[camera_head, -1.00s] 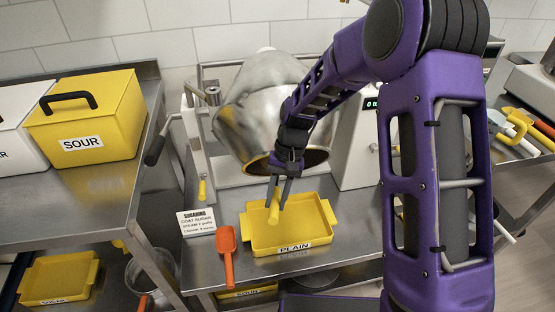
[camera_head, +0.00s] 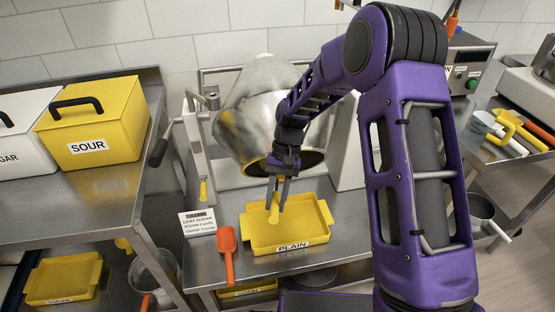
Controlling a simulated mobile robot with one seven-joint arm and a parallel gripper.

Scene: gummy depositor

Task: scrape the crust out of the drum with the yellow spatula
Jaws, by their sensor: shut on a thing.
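The steel drum (camera_head: 247,118) is tilted on its stand at the back of the middle table. Its mouth (camera_head: 312,160) faces down towards the front, and my arm hides part of it. My gripper (camera_head: 277,198) is just in front of the mouth, above the yellow tray. It is shut on the yellow spatula (camera_head: 274,213), of which only a short yellow piece shows below the fingers. The spatula is outside the drum. I cannot make out the crust; the inside of the drum is mostly hidden.
The yellow tray (camera_head: 258,246) marked PLAIN stands under my gripper. An orange scoop (camera_head: 227,256) and a sign card (camera_head: 197,222) lie left of it. A yellow SOUR bin (camera_head: 118,115) stands on the left table. A control box (camera_head: 468,70) is at the back right.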

